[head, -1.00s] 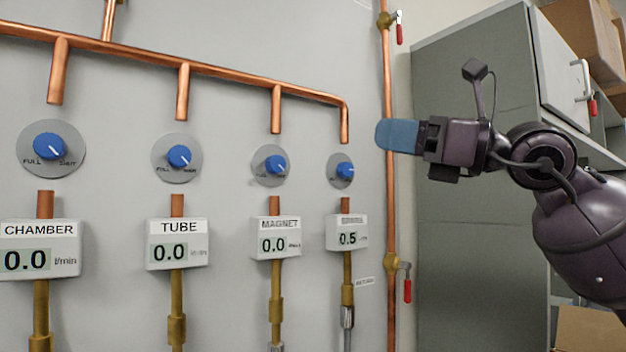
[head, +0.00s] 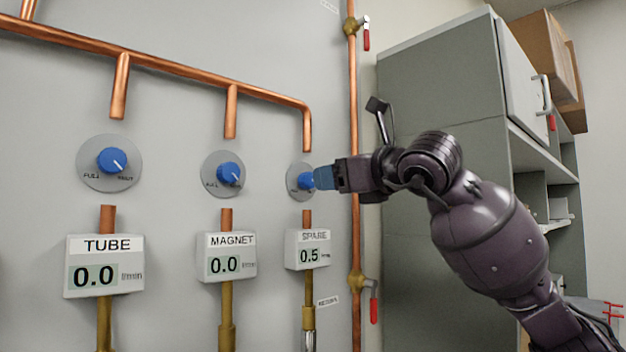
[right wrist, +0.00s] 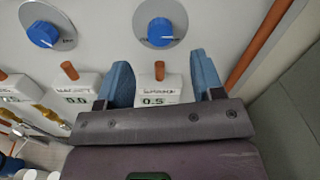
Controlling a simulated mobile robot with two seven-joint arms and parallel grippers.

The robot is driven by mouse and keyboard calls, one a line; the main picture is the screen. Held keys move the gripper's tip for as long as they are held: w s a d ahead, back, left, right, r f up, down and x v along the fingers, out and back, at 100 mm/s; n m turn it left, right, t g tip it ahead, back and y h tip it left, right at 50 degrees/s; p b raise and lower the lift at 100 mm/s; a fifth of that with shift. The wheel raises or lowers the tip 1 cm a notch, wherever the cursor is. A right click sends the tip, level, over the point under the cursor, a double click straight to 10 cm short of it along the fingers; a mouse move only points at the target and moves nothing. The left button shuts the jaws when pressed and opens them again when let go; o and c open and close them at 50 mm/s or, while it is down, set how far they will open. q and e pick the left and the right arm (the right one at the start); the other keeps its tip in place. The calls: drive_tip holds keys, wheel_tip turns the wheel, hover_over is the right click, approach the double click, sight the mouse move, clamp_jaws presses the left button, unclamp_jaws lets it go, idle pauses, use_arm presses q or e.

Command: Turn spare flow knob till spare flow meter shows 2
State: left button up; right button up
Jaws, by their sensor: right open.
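The spare flow knob (head: 305,181) is a blue dial with a white mark on a round grey plate on the wall. The knob also shows in the right wrist view (right wrist: 159,31). Below it the spare flow meter (head: 308,253) reads 0.5; it also shows in the right wrist view (right wrist: 150,98). My right gripper (head: 323,178) has blue fingers and is at the right of the knob in the head view, covering its right edge. In the right wrist view the gripper (right wrist: 161,62) is open and empty, with the knob beyond its fingertips. Contact cannot be told. My left gripper is not in view.
The magnet knob (head: 229,174) and magnet meter (head: 226,257), reading 0.0, are left of the spare ones. Farther left are the tube knob (head: 112,161) and tube meter (head: 104,265), also 0.0. A vertical copper pipe (head: 354,230) and a grey cabinet (head: 440,110) stand to the right.

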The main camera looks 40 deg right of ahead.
sight(311, 180)
drive_tip(key=w, duration=0.6)
drive_tip(key=shift+w+a, duration=0.25)
drive_tip(key=shift+w, duration=0.05)
drive_tip(key=c, duration=0.9)
